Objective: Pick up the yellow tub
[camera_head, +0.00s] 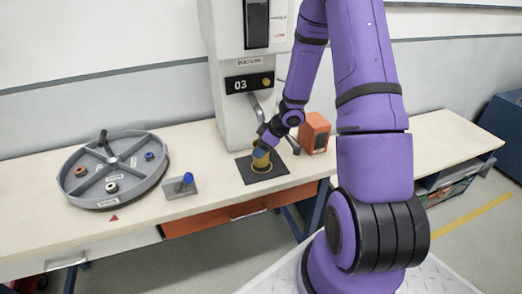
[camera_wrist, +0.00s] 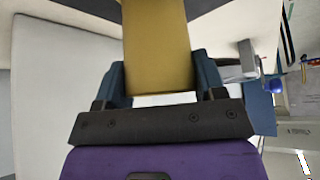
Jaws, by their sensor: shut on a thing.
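The yellow tub (camera_wrist: 157,45) sits between the two blue fingers of my gripper (camera_wrist: 160,85) in the wrist view, and the fingers are shut on it. In the head view the yellow tub (camera_head: 261,160) is at or just above a dark square mat (camera_head: 248,177) with a yellow ring mark, in front of the white machine. My gripper (camera_head: 262,152) reaches it from the upper right. Whether the tub's base touches the mat is hard to tell.
The white machine marked 03 (camera_head: 228,100) stands right behind the mat. An orange box (camera_head: 315,133) stands close to the right. A grey plate with a blue knob (camera_head: 182,187) and a round grey divided tray (camera_head: 125,192) with small rings lie to the left. Bare table (camera_head: 215,160) lies between.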

